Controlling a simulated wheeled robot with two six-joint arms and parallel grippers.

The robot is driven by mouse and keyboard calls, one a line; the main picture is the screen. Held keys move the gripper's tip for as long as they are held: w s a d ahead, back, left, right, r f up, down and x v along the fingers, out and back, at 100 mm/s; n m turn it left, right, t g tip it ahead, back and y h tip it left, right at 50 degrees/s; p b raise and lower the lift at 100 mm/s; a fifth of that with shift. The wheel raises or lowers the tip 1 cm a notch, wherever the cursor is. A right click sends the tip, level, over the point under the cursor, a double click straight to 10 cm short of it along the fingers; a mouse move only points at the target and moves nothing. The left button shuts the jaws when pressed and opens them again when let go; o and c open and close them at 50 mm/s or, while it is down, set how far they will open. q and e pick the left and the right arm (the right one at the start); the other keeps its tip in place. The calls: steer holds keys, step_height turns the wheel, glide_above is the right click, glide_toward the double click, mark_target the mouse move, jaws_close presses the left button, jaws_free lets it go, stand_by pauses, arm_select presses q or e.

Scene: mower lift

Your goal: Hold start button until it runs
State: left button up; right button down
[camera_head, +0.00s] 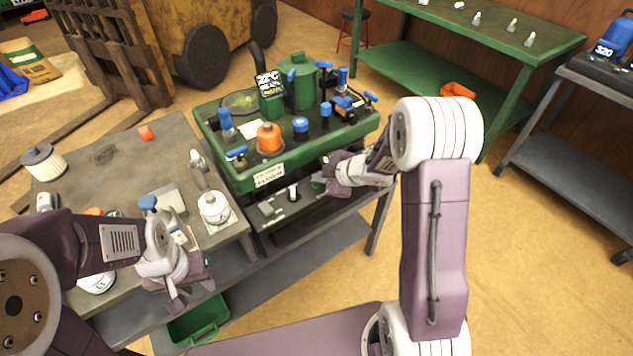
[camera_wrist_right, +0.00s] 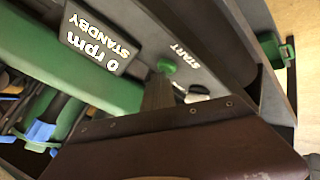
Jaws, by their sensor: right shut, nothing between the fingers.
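The green start button (camera_wrist_right: 167,66) sits beside the word START on a dark panel (camera_wrist_right: 205,75) in the right wrist view. A tilted display (camera_wrist_right: 98,42) reads "0 rpm STANDBY"; its white lettering also shows in the head view (camera_head: 269,176). My right gripper (camera_wrist_right: 158,90) is shut and empty, its tip right at the button's edge; I cannot tell whether it touches. In the head view my right gripper (camera_head: 324,184) is at the front right of the green machine (camera_head: 225,165). My left gripper (camera_head: 178,298) hangs over the front edge of the grey table; its opening is unclear.
The grey table (camera_head: 110,160) at left holds a white bottle (camera_head: 213,208), a filter (camera_head: 43,161) and an orange piece (camera_head: 146,133). Blue-handled parts and an orange knob (camera_head: 269,138) stand on the machine. A green bin (camera_head: 198,320) is below.

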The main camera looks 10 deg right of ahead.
mark_target(319, 185)
steer(key=shift+r+p, duration=0.9)
steer(key=shift+p, duration=0.1)
step_height(319, 185, up, 5)
steer(key=p, duration=0.5)
